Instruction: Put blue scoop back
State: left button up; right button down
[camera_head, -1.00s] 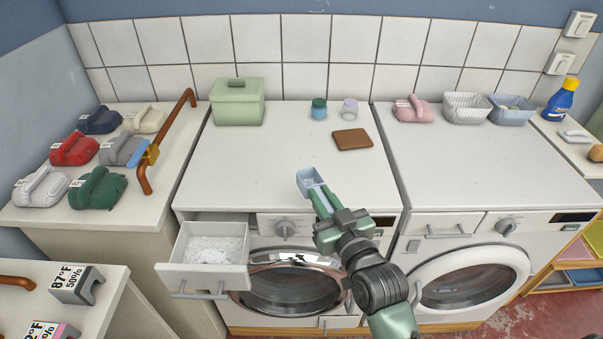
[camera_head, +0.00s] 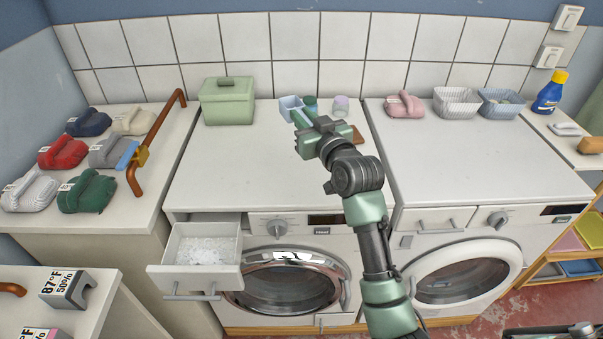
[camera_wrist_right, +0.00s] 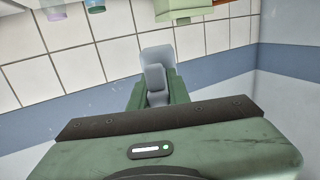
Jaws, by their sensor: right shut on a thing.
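The small light-blue scoop (camera_head: 289,104) is held in my right gripper (camera_head: 302,119), which is shut on it. In the head view it is above the back of the left machine's top, right of the green lidded box (camera_head: 228,103). In the right wrist view the scoop (camera_wrist_right: 157,60) shows between the fingers (camera_wrist_right: 158,92), and the green box (camera_wrist_right: 185,8) is at the top edge. The gripper hides part of the small jars and the brown block behind it. My left gripper is not in view.
A jar with a teal lid (camera_head: 311,103) and one with a purple lid (camera_head: 341,105) stand close to the scoop. An open drawer (camera_head: 200,275) holds white powder. Two baskets (camera_head: 457,101) (camera_head: 501,104) stand at right. The machine top's front left is clear.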

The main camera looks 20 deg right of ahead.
send_over(303, 181)
notch_tip(303, 181, down, 12)
jog(key=shift+r+p, duration=0.2)
jog(key=shift+p, duration=0.2)
jog(key=shift+f, duration=2.4)
jog(key=shift+f, duration=0.1)
jog(key=c, duration=1.8)
grip_release()
jog(key=o, duration=0.5)
jog(key=shift+c, duration=0.2)
jog(key=s+d+b, duration=0.1)
jog(key=s, duration=1.1)
jog(key=shift+d+r+b, duration=0.2)
jog(key=shift+r+b, duration=0.15)
jog(key=shift+r, duration=0.1)
